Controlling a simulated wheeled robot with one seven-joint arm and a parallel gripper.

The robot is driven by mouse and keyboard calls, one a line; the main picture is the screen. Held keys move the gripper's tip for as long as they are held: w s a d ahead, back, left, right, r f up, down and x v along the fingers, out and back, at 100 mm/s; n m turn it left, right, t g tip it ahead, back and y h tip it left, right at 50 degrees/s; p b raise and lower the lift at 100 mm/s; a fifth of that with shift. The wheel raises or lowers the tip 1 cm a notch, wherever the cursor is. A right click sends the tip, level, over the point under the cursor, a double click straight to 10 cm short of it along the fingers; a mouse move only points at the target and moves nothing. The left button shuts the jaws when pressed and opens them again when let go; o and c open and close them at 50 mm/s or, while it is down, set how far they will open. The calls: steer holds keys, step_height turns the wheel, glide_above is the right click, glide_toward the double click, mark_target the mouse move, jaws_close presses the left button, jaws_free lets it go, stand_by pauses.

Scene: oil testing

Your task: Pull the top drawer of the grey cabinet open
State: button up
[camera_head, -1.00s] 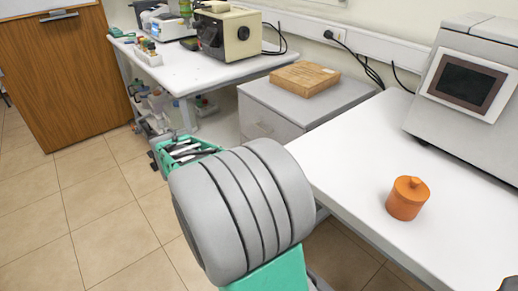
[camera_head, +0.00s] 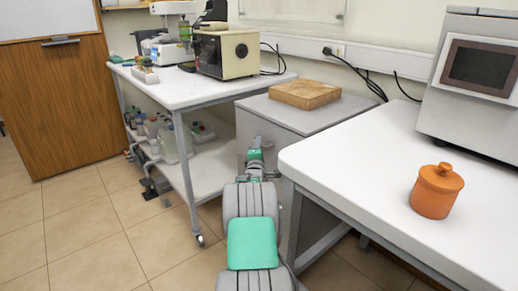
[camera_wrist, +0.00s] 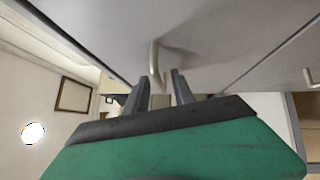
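The grey cabinet (camera_head: 277,122) stands between two white tables, its front mostly hidden in the head view. In the wrist view, its grey drawer front (camera_wrist: 215,25) fills the top, with a pale bar handle (camera_wrist: 155,62) standing out from it. My gripper (camera_wrist: 158,80) is open, one finger on each side of the handle's line, with the handle's near end around the gap between the fingertips. I cannot tell whether either finger touches it. In the head view, my gripper (camera_head: 256,150) is at the cabinet front. The drawer looks shut.
A wooden block (camera_head: 304,94) lies on the cabinet. The right table (camera_head: 370,160) holds an orange jar (camera_head: 436,191) and a grey machine; its edge and leg are close to my arm. The left table (camera_head: 190,92) has a wheeled leg near my arm.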

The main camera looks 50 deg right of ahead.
jaws_close()
stand_by(1.4)
